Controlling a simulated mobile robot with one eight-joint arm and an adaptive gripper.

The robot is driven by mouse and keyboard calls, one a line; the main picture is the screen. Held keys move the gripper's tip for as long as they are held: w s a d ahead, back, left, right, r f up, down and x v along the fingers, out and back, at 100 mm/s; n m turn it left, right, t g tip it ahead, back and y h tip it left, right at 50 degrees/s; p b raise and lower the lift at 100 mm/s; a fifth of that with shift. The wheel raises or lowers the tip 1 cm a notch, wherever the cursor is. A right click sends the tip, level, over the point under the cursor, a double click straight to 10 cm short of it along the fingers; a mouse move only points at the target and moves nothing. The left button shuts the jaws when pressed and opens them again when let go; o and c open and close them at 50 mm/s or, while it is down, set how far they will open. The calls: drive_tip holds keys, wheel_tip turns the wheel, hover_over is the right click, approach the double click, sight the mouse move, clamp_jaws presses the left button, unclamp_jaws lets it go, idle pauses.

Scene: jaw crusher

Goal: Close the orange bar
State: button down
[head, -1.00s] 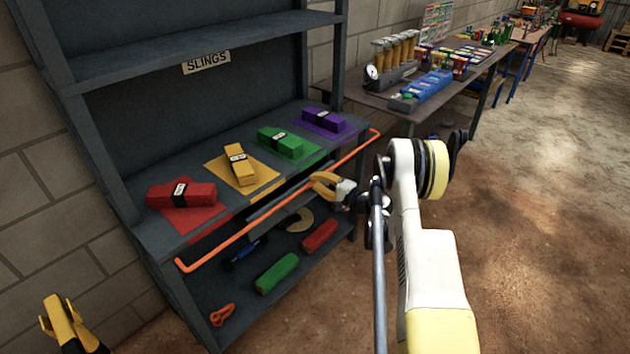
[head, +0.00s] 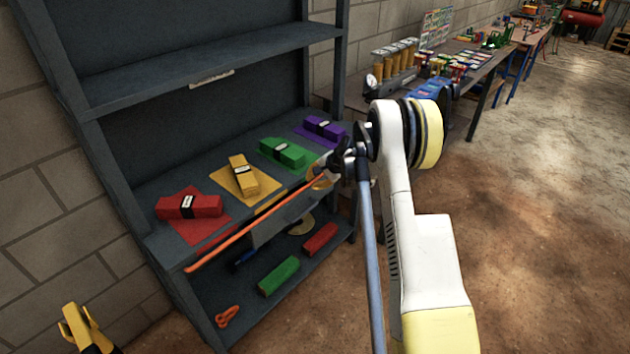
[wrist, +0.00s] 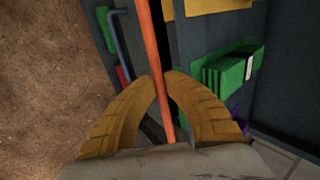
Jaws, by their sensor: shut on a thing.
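The orange bar (head: 255,232) runs lengthwise along the front of the shelf level that holds the coloured slings. Its left end shows at the shelf's front left; its right part is hidden behind my gripper and arm. My gripper (head: 320,178) is at the bar's right half, partly covered by my own wrist. In the wrist view the orange bar (wrist: 150,45) passes between the two yellow-brown fingers of my gripper (wrist: 163,78). The fingertips are closed in on it from both sides.
Red (head: 190,207), yellow (head: 242,178), green (head: 283,153) and purple (head: 323,129) slings lie on the shelf level behind the bar. The lower shelf holds a green roll (head: 278,276) and a red roll (head: 320,238). A workbench stands beyond; the floor at right is clear.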

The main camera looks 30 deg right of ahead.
drive_tip(key=shift+w+a+r+g+h+p, duration=0.1)
drive_tip(key=shift+w+a+r+g+h, duration=0.25)
drive_tip(key=shift+g, duration=0.85)
drive_tip(key=shift+w+r+g+h+p, duration=0.15)
drive_tip(key=shift+w+g+h, duration=0.4)
drive_tip(key=shift+g, duration=0.65)
drive_tip(key=shift+w+a+r+g+h+p, duration=0.1)
drive_tip(key=shift+w+a+r+g+h, duration=0.25)
drive_tip(key=shift+g, duration=0.85)
drive_tip(key=shift+w+d+g, duration=0.1)
drive_tip(key=shift+w+g, duration=0.1)
drive_tip(key=shift+g, duration=0.1)
drive_tip(key=c, duration=1.5)
unclamp_jaws()
drive_tip(key=shift+o, duration=0.2)
wheel_tip(320, 180, up, 7)
drive_tip(key=shift+w+r, duration=0.2)
drive_tip(key=shift+w, duration=0.05)
